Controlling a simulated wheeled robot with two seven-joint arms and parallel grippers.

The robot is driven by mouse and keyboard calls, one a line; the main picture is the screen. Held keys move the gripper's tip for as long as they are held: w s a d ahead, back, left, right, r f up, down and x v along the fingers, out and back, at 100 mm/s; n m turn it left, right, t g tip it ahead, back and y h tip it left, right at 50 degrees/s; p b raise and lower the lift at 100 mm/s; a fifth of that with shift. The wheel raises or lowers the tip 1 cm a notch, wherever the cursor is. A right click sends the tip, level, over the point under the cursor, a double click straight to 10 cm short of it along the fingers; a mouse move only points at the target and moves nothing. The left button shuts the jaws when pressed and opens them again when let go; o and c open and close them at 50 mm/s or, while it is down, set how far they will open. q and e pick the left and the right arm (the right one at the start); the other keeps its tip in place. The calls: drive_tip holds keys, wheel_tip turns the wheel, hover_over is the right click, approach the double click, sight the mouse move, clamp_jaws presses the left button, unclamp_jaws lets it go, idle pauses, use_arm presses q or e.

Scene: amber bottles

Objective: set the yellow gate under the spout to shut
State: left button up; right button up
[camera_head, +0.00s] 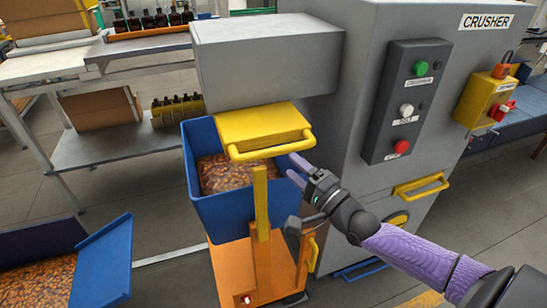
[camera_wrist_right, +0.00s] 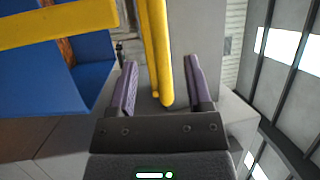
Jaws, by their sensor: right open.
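The yellow gate (camera_head: 262,126) is a flat plate below the grey spout housing (camera_head: 265,58). It sticks out toward me over part of the blue bin. Its yellow bar handle (camera_head: 272,150) runs along the front edge. My right gripper (camera_head: 294,167) is open at the right end of this handle. In the right wrist view, yellow bars (camera_wrist_right: 159,50) show between the two spread fingers of my right gripper (camera_wrist_right: 160,80), with gaps on both sides. I cannot tell how deep the handle sits between the fingers. My left gripper is out of view.
The blue bin (camera_head: 196,208) of brown pieces stands under the gate on an orange lifter (camera_head: 228,272). The crusher panel (camera_head: 405,100) is to the right, with a lower yellow handle (camera_head: 420,185). Another blue bin (camera_head: 103,262) is at lower left. Shelves with bottles stand behind.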

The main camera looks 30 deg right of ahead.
sight(279, 154)
drive_tip(key=b+x, duration=0.1)
drive_tip(key=x, duration=0.5)
drive_tip(key=shift+w, duration=0.3)
clamp_jaws()
idle(1.0)
